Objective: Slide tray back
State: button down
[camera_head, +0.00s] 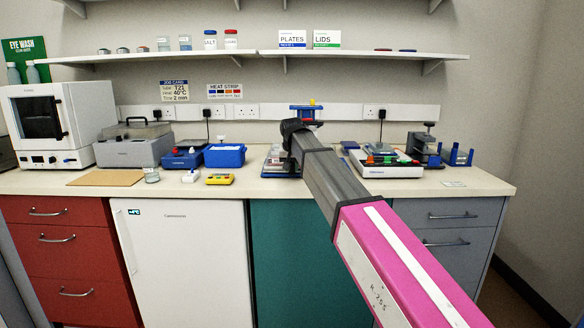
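My arm reaches from the lower right over the bench. My gripper (291,126) is the small dark end above the middle of the worktop, seen from behind. Its fingers are hidden, so I cannot tell whether it is open or shut, or touching anything. Just below and left of it sits a low tray-like thing (274,173) with a blue lower edge and grey and reddish contents. My arm covers its right part. I cannot tell for certain that this is the tray.
Left of the middle stand a blue box (224,156), a yellow device (220,179) and a grey lidded bath (134,146). Right stands a white device (391,168) with coloured parts on top. A shelf (260,57) runs above. The front left worktop holds a brown board (107,177).

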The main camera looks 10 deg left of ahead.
jog(key=w+d, duration=0.1)
jog(key=d, duration=0.3)
jog(key=w+d, duration=0.1)
jog(key=d, duration=0.3)
jog(key=w+d, duration=0.1)
jog(key=d, duration=0.3)
jog(key=shift+d, duration=0.3)
jog(key=c, duration=1)
grip_release()
jog(key=shift+d, duration=0.15)
jog(key=shift+o, duration=0.2)
jog(key=shift+s+r, duration=0.15)
jog(key=shift+r, duration=0.35)
jog(key=a+v, duration=0.1)
jog(key=v, duration=0.8)
jog(key=shift+s+d+r, duration=0.15)
jog(key=shift+d+r, duration=0.2)
jog(key=shift+d, duration=0.1)
